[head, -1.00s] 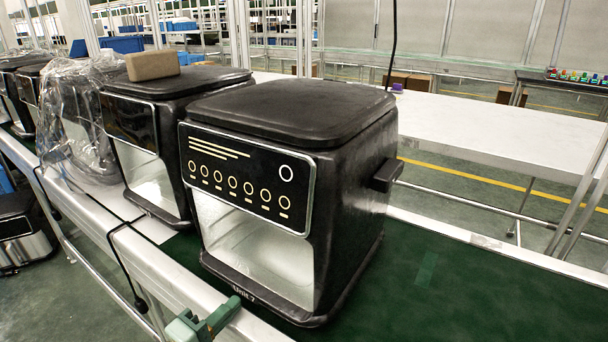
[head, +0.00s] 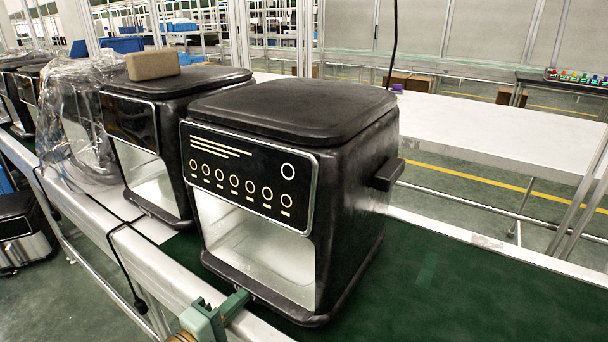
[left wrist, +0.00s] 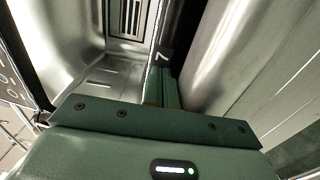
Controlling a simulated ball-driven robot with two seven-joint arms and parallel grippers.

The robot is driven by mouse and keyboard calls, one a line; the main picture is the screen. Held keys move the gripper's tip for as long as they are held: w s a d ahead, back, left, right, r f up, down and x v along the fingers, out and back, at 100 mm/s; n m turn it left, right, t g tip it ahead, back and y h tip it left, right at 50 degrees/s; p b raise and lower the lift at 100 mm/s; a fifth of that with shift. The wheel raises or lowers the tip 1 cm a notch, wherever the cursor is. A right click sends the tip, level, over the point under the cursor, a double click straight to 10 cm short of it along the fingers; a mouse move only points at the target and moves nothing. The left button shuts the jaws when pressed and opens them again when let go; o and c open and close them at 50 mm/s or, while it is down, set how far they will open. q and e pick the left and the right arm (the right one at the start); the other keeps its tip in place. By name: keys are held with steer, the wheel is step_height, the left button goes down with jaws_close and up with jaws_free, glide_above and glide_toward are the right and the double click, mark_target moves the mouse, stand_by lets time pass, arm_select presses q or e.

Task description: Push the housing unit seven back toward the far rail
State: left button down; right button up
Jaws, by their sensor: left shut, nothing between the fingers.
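Housing unit seven (head: 290,190) is a black, boxy fryer housing with a round-button panel and an open silver front. It stands upright on the green conveyor belt (head: 470,300). My left gripper (head: 240,296) is shut and empty at the middle of its lower front edge. In the left wrist view the shut fingers (left wrist: 162,90) point at the black front strip, where a white "7" shows beside the silver interior (left wrist: 75,35). My right gripper is not in view.
A second housing (head: 150,130) with a tan block (head: 152,65) on top stands close on the left. A plastic-wrapped unit (head: 80,120) is beyond it. The near metal rail (head: 160,285) runs along the front; the far rail (head: 480,240) is behind. The belt at right is clear.

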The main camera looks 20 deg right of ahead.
arm_select(q)
steer(key=shift+x, duration=0.85)
steer(key=shift+r, duration=0.1)
steer(key=shift+s+a, duration=0.25)
steer(key=shift+a, duration=0.05)
steer(key=v, duration=0.4)
steer(key=shift+s+a, duration=0.25)
steer(key=shift+a, duration=0.05)
